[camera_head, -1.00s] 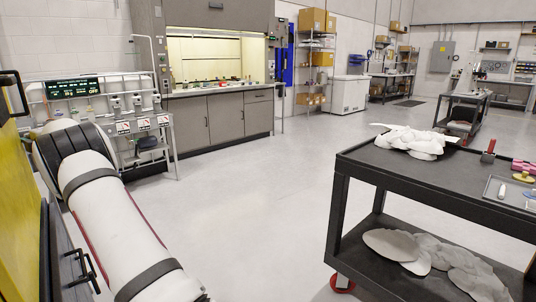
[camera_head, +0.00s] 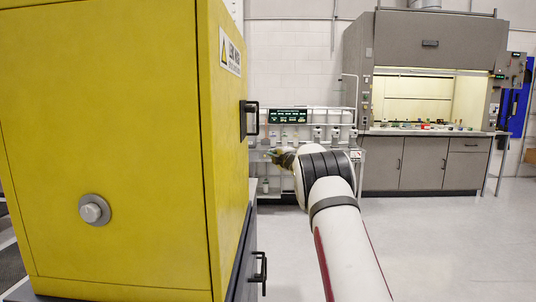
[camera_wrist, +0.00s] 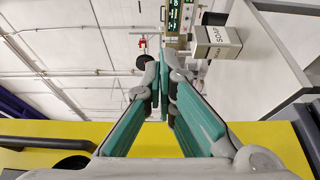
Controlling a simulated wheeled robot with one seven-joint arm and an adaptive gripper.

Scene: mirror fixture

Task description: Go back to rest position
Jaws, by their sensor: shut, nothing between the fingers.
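My gripper (camera_wrist: 163,78) shows in the wrist view, with its two teal-padded fingers converging and their tips together. Nothing is held between them. In the head view my white arm with black bands reaches forward from the bottom right of centre. The gripper itself cannot be made out clearly in that view. In the wrist view a yellow surface (camera_wrist: 255,140) lies behind the base of the fingers.
A tall yellow cabinet (camera_head: 110,130) with black handles (camera_head: 251,119) stands close on the left, beside my arm. A white rack with a green display (camera_head: 289,116) and a fume hood (camera_head: 432,95) stand at the back. Open floor (camera_head: 450,240) lies to the right.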

